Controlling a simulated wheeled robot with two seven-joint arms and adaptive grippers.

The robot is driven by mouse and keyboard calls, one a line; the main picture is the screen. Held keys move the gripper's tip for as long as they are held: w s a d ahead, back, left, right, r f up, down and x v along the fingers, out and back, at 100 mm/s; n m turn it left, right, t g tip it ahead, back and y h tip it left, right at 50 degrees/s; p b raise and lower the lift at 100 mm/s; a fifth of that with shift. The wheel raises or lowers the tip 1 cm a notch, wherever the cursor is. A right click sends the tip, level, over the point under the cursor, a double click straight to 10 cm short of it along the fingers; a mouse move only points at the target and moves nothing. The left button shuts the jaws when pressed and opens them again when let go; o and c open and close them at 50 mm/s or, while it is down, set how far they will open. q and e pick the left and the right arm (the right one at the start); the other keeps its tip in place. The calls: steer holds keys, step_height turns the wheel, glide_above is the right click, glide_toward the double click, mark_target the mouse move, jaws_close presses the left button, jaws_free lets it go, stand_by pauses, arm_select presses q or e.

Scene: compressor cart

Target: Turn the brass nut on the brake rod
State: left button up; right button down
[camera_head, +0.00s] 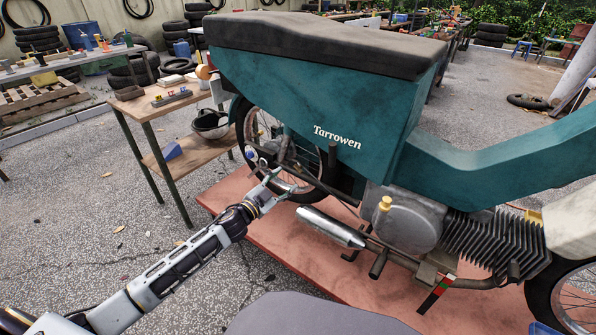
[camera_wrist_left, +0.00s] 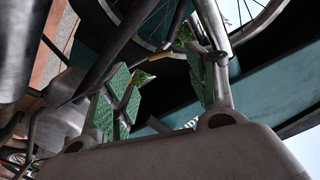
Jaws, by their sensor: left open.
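The teal motorcycle marked "Tarrowen" (camera_head: 337,137) stands on a reddish platform (camera_head: 262,240). My left gripper (camera_head: 268,183) is by its rear wheel (camera_head: 262,130), at the lower left of the bodywork. The gripper is open, and its two green-padded fingers (camera_wrist_left: 160,88) stand apart in the left wrist view with nothing seen between the pads. A small brass-coloured piece (camera_wrist_left: 174,54), possibly the nut, shows on a thin rod beyond the fingertips. I cannot tell the nut in the head view. My right gripper is in neither view.
A silver exhaust (camera_head: 332,228) and the engine (camera_head: 410,215) lie to the right of the gripper. A wooden workbench (camera_head: 150,108) with a lower shelf stands left of the wheel. The paved floor at the left is mostly clear.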

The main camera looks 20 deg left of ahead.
mark_target(297, 170)
arm_select(q)
steer(key=shift+b+x, duration=0.55)
steer(key=shift+x, duration=2.9)
steer(key=shift+b+x, duration=0.5)
steer(key=shift+x, duration=0.55)
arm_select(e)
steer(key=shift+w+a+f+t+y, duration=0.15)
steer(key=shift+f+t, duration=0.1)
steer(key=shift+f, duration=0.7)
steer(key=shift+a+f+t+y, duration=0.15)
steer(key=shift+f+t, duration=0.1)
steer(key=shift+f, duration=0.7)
arm_select(q)
steer(key=shift+f, duration=0.1)
jaws_close()
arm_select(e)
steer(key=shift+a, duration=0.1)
